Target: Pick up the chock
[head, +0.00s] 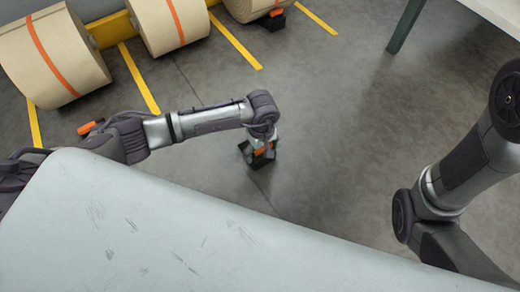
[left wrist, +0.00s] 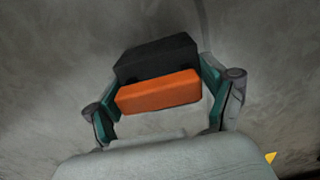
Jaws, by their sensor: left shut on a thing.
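The chock (head: 247,156) is a black block with an orange bar, at or just above the grey floor in the middle of the head view. In the left wrist view the chock (left wrist: 158,58) shows its black part behind the orange bar. My left gripper (head: 261,143) points down onto it, largely hidden by its own wrist in the head view. In the left wrist view its two teal-padded fingers (left wrist: 160,92) are shut on the chock, one at each end of the orange bar. My right gripper is out of view.
Large kraft rolls (head: 52,55) with orange bands stand along the back left, beside yellow floor lines (head: 236,42). Another black and orange chock (head: 271,20) sits by the far roll. A pale surface (head: 150,225) fills the foreground. Floor right of the left gripper is clear.

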